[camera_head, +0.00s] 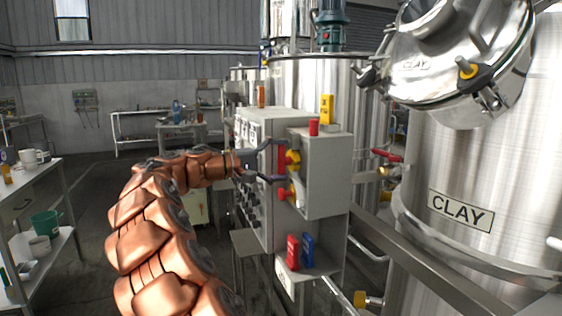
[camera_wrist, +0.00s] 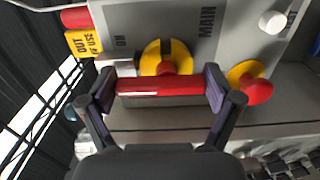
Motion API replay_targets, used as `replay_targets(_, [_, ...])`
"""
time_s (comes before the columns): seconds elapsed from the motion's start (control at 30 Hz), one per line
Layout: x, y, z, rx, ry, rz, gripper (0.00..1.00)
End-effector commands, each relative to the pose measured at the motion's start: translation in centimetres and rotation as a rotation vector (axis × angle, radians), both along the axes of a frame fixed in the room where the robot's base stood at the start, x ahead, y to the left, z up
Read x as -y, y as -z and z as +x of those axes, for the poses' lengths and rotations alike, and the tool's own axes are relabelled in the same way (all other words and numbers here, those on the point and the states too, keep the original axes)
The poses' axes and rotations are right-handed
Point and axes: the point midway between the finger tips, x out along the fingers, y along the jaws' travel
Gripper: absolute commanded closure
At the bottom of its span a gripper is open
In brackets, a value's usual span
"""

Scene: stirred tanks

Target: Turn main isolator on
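The main isolator (camera_wrist: 168,52) has a yellow disc and a red bar handle (camera_wrist: 160,87), beside a grey plate marked MAIN and ON in the wrist view. In the head view its red handle (camera_head: 282,160) stands upright on the front of the grey control box (camera_head: 325,175). My gripper (camera_wrist: 160,88) has one finger at each end of the bar. Both pads appear to touch the bar ends, so it looks shut on the handle across its length. In the head view my gripper (camera_head: 277,161) reaches the box from the left. The handle's pointer is partly hidden.
A red knob on yellow (camera_wrist: 257,87) sits close beside the right finger. Red and yellow tags (camera_head: 327,109) stand on the box. Red and blue padlock-like items (camera_head: 307,250) sit below. The CLAY tank (camera_head: 475,170) stands right; a bench (camera_head: 35,190) stands left.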

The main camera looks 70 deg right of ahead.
Motion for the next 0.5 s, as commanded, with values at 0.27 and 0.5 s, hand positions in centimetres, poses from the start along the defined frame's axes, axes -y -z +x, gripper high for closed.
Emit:
replay_targets(0.27, [0.00, 0.05, 0.00, 0.001, 0.000, 0.001, 0.00])
replay_targets(0.5, [-0.28, 0.03, 0.37, -0.001, -0.001, 0.001, 0.00])
